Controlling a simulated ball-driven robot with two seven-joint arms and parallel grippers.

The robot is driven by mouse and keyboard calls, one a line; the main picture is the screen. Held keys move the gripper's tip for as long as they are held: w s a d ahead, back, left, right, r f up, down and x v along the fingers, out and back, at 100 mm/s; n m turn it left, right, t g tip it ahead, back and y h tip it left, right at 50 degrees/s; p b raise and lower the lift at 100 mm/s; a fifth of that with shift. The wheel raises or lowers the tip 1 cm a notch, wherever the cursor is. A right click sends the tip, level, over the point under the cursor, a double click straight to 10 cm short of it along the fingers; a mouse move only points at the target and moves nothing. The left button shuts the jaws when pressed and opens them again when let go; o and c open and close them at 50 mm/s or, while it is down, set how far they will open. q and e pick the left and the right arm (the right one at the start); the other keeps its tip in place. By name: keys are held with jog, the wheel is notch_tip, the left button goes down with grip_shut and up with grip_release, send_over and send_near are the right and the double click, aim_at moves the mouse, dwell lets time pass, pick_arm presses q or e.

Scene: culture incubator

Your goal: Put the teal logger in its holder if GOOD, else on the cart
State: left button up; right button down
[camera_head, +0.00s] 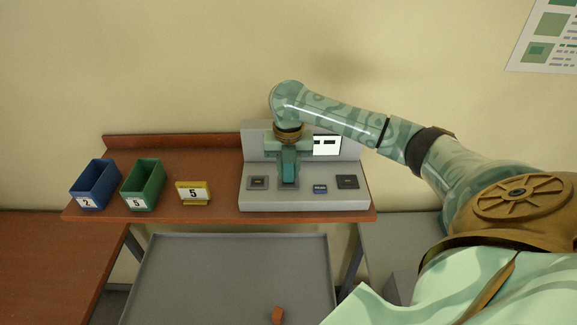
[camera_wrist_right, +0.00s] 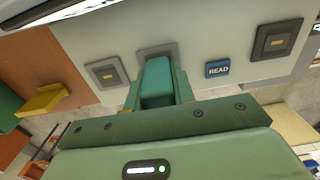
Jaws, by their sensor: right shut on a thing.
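My right gripper (camera_head: 288,172) is shut on the teal logger (camera_head: 289,163) and points down over the middle pad of the grey reader station (camera_head: 305,202). In the right wrist view the teal logger (camera_wrist_right: 157,84) sits between the fingers, its far end at the middle square pad (camera_wrist_right: 156,50). I cannot tell whether it touches the pad. The blue READ button (camera_head: 320,189) is just right of it. The station's white screen (camera_head: 327,145) shows two dark dash-like marks. The grey cart (camera_head: 235,270) stands in front of the shelf. My left gripper is out of view.
On the brown shelf (camera_head: 222,165) stand a blue bin (camera_head: 95,183) labelled 2, a green bin (camera_head: 144,182) labelled 5 and a yellow sign (camera_head: 194,192) reading 5. Other square pads lie left (camera_head: 258,183) and right (camera_head: 347,182) on the station. The cart top is mostly clear.

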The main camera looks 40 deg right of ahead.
jog(key=shift+f, duration=0.55)
dwell(0.4)
jog(key=c, duration=1.1)
grip_release()
jog(key=shift+r, duration=0.15)
notch_tip(320, 180, up, 16)
jog(key=p, duration=0.2)
jog(key=shift+p, duration=0.35)
